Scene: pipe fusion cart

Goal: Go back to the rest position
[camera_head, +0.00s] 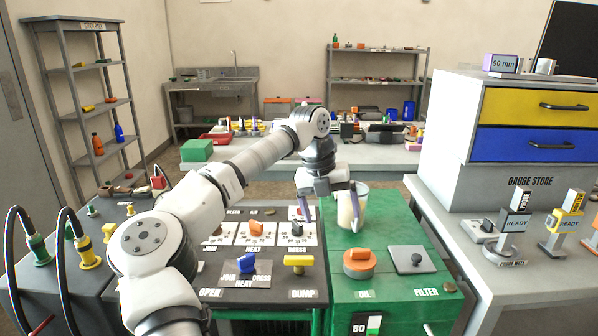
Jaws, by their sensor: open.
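My white arm reaches from the lower left over the cart (395,315). My gripper (331,206) points down above the far part of the green cart top. Its two fingers are apart, so it is open. A pale, cream-filled cup (346,214) stands on the green top behind and beside the right finger. I cannot tell whether that finger touches it. Nothing shows held between the fingers. No rest position is marked in view.
An orange round knob (359,260) and a grey filter plate (412,259) lie on the green top. A dark control panel (275,275) with a yellow dump handle (298,262) is at left. The gauge store drawers (535,125) stand right. A shelf rack (85,100) stands back left.

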